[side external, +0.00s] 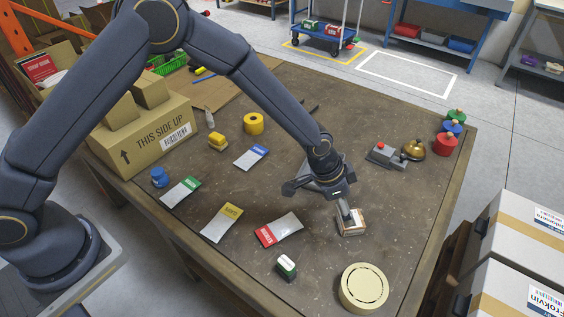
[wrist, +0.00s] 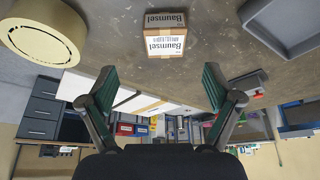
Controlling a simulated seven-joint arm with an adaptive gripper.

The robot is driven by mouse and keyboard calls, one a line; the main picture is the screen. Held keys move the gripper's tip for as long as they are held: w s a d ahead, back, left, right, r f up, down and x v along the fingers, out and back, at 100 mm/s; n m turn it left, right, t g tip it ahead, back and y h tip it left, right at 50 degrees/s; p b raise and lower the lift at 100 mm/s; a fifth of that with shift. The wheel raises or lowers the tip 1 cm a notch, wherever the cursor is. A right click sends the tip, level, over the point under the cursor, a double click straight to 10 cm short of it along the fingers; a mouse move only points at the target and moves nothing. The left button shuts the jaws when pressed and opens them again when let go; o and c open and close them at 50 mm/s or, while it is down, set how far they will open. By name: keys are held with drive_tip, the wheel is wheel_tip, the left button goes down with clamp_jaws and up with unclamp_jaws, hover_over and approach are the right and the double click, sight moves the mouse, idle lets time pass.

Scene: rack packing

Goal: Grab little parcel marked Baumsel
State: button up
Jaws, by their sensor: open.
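The little parcel marked Baumsel (wrist: 165,42) is a small brown box with white printed faces. In the wrist view it sits at the top middle, beyond my fingertips and roughly centred between them. In the side view the parcel (side external: 352,228) stands on the table at the right of the middle, its top partly hidden by a finger. My gripper (side external: 322,198) is just above and to the left of it there. In the wrist view my gripper (wrist: 160,78) is wide open, with nothing between its fingers. I cannot tell whether a finger touches the parcel.
A cream tape roll (side external: 363,288) lies near the parcel, toward the front edge. A grey device with a red button (side external: 383,155) and a brass bell (side external: 413,149) stand behind right.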

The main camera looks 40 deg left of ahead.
drive_tip(key=x, duration=0.4)
drive_tip(key=shift+w+x, duration=0.2)
drive_tip(key=shift+x, duration=1.2)
drive_tip(key=shift+w+x, duration=0.2)
drive_tip(key=shift+x, duration=1.15)
drive_tip(key=shift+a, duration=0.1)
drive_tip(key=shift+r, duration=0.1)
drive_tip(key=shift+c, duration=0.4)
drive_tip(key=c, duration=1.2)
